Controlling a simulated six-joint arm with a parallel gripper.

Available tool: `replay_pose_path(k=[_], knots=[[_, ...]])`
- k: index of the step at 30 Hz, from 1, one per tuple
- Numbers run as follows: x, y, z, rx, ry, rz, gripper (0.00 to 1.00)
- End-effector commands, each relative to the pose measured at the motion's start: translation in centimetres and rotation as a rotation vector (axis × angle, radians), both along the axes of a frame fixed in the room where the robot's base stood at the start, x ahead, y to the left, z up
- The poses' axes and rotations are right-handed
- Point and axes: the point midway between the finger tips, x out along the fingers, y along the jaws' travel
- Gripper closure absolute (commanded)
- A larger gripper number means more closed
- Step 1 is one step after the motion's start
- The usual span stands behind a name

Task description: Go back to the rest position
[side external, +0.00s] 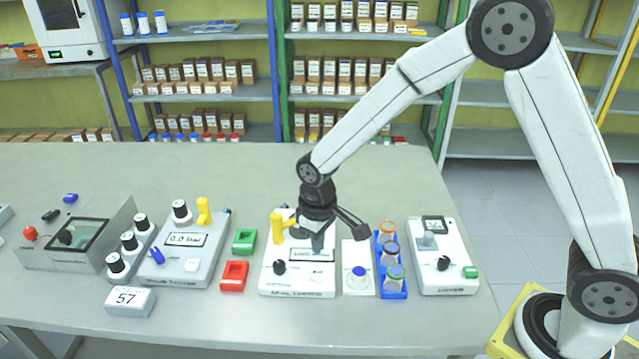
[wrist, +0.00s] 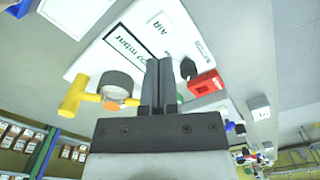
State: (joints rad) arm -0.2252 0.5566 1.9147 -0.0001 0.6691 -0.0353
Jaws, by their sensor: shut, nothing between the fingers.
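My gripper (side external: 318,245) hangs from my arm over a white instrument (side external: 305,284) with a display, a black knob (side external: 279,267) and a yellow handle (side external: 277,230). Its fingertips are close to the display; I cannot tell whether they touch it. In the wrist view my gripper (wrist: 158,65) has its two fingers together with nothing between them. They cover part of the instrument's face, beside a grey round knob (wrist: 117,84) and the yellow handle (wrist: 74,95). No marker for a rest position shows.
Left of the instrument are a red block (side external: 234,276), a green block (side external: 244,241) and another display box (side external: 184,262). On the right are a blue rack (side external: 391,291) with several vials and another white device (side external: 440,268). The bench's back is clear; shelves stand behind.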

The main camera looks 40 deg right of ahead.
Motion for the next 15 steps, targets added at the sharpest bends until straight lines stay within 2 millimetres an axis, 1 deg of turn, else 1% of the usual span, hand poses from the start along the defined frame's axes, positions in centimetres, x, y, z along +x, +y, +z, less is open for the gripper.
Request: replay_pose_path(k=[5, 8, 11, 15], knots=[[-0.7, -0.9, 0.7, 0.004, -0.018, -0.02, 1.0], [-1.6, -1.9, 1.3, 0.008, -0.036, -0.042, 1.0], [-3.0, -3.2, 2.2, 0.012, -0.062, -0.072, 1.0], [-5.4, -5.1, 3.3, 0.019, -0.103, -0.12, 1.0]])
